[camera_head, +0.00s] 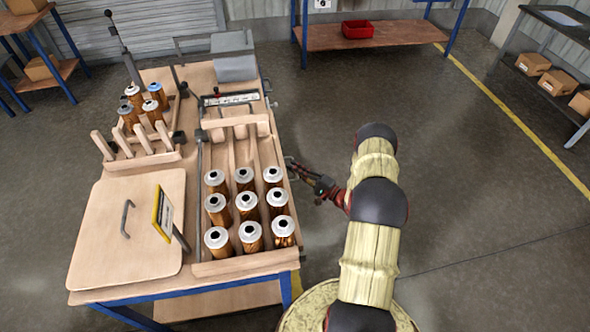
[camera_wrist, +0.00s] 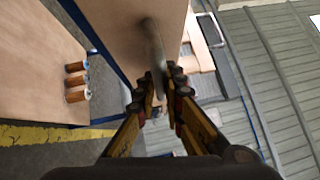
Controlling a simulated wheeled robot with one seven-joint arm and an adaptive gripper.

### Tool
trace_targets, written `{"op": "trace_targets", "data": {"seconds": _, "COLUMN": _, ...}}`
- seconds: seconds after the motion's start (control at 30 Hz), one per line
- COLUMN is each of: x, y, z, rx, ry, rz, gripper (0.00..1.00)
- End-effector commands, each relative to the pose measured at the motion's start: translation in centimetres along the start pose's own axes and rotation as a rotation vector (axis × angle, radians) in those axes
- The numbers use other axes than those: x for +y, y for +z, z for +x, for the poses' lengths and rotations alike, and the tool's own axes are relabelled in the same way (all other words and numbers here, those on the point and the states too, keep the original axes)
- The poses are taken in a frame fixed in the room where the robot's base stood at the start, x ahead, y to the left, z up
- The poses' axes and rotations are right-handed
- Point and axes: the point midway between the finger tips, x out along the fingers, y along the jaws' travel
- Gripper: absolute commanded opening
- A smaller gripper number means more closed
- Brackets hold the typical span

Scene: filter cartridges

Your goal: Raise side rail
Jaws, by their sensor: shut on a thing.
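My gripper (camera_head: 294,167) is at the right side of the workbench, beside the tray of cartridges. In the wrist view my gripper (camera_wrist: 164,88) is shut on a grey metal bar handle (camera_wrist: 153,45). The handle is fixed to a flat wooden panel (camera_wrist: 115,25), which looks like the side rail; its far end is cut off by the frame. In the head view the panel is hidden below the bench's right edge. The tray (camera_head: 232,268) has wooden rails at front and back, and several copper-brown cartridges (camera_head: 247,204) with white tops stand in it in rows.
A wooden lid with a handle (camera_head: 120,235) and a yellow-edged sign (camera_head: 165,215) are on the left of the bench. A wooden peg rack (camera_head: 140,150) and more cartridges (camera_head: 153,112) stand behind. The floor to the right (camera_head: 470,200) is clear.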

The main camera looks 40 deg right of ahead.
Motion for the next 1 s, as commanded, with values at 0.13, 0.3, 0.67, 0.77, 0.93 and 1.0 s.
{"op": "trace_targets", "data": {"seconds": 0.13, "x": 0.1, "y": 0.1, "z": -0.1, "rx": 0.001, "ry": 0.002, "rz": 0.003, "gripper": 0.0}}
{"op": "trace_targets", "data": {"seconds": 0.3, "x": -0.2, "y": 0.1, "z": 0.0, "rx": 0.001, "ry": 0.003, "rz": 0.003, "gripper": 0.0}}
{"op": "trace_targets", "data": {"seconds": 0.67, "x": -5.1, "y": 0.7, "z": 0.7, "rx": 0.0, "ry": 0.001, "rz": 0.002, "gripper": 0.0}}
{"op": "trace_targets", "data": {"seconds": 0.77, "x": -5.4, "y": 0.7, "z": 0.7, "rx": 0.0, "ry": 0.0, "rz": 0.002, "gripper": 0.0}}
{"op": "trace_targets", "data": {"seconds": 0.93, "x": -5.5, "y": 0.7, "z": 0.7, "rx": -0.001, "ry": -0.002, "rz": 0.0, "gripper": 0.0}}
{"op": "trace_targets", "data": {"seconds": 1.0, "x": -5.5, "y": 0.7, "z": 0.8, "rx": -0.001, "ry": -0.003, "rz": 0.0, "gripper": 0.0}}
